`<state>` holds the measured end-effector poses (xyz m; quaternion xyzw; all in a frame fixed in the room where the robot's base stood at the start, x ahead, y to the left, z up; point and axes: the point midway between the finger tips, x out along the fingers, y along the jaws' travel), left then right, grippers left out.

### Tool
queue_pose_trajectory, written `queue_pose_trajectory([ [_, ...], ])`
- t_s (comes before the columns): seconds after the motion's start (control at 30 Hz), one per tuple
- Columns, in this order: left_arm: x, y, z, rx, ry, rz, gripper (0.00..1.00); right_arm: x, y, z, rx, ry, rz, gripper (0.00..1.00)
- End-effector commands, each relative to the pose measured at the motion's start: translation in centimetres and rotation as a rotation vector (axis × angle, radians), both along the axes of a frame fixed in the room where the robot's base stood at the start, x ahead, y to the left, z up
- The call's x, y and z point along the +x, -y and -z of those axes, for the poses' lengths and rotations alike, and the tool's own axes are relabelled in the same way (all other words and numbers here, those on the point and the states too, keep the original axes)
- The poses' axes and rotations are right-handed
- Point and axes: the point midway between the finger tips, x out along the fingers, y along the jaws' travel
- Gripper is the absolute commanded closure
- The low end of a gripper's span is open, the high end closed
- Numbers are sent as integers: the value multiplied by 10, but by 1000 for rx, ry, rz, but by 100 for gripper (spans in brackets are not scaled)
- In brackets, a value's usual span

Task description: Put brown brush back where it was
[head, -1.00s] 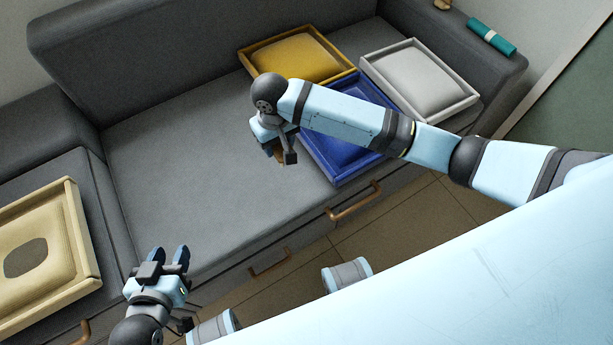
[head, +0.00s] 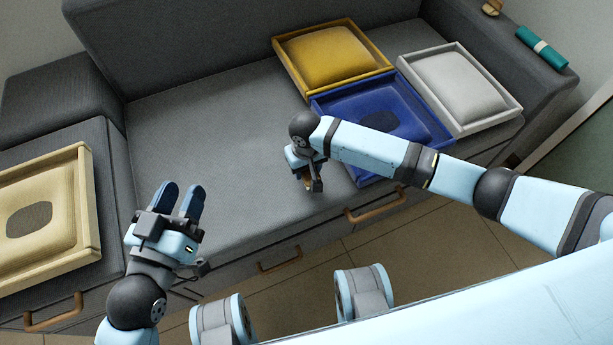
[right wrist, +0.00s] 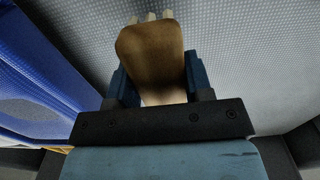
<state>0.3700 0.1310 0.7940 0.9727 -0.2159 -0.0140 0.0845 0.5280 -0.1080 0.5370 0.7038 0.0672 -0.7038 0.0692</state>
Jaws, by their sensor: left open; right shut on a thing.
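The brown brush (right wrist: 150,55) is in my right gripper (right wrist: 158,75), seen in the right wrist view; its broad brown back faces the camera and pale tufts show at its far end. In the head view my right gripper (head: 312,180) is above the grey sofa seat, left of the blue tray (head: 357,178), and mostly hides the brush. My left gripper (head: 179,200) is open and empty over the seat's front left, right of the beige tray (head: 86,205). Dark oval patches show on the cushions in the blue and beige trays.
A yellow tray (head: 291,70) and a white tray (head: 505,112), each with a cushion, sit behind and right of the blue tray. A teal roll (head: 542,47) lies on the right armrest. The middle of the seat (head: 220,120) is clear. Drawer handles (head: 376,205) line the front.

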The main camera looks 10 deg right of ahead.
Motion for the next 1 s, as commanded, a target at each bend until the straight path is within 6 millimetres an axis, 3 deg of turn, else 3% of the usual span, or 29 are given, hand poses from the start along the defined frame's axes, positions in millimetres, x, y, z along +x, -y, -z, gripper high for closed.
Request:
queue_pose_trajectory([
  [0.27, -2, 9, -24, -77, 115, 28, 57, 0, 0, 40, -1, -1, 0, 72],
  [0.67, -2, 9, -27, -79, 117, 28, 57, 0, -1, 43, 1, 0, 0, 72],
  [0.7, -2, 9, -26, -78, 116, 27, 57, 0, 0, 43, 1, 0, 0, 44],
  [0.77, -2, 8, -26, -78, 116, 28, 57, 0, 0, 43, 1, 0, 0, 31],
  [1.0, -2, 8, -26, -78, 116, 27, 57, 0, 0, 43, 0, 0, 0, 28],
])
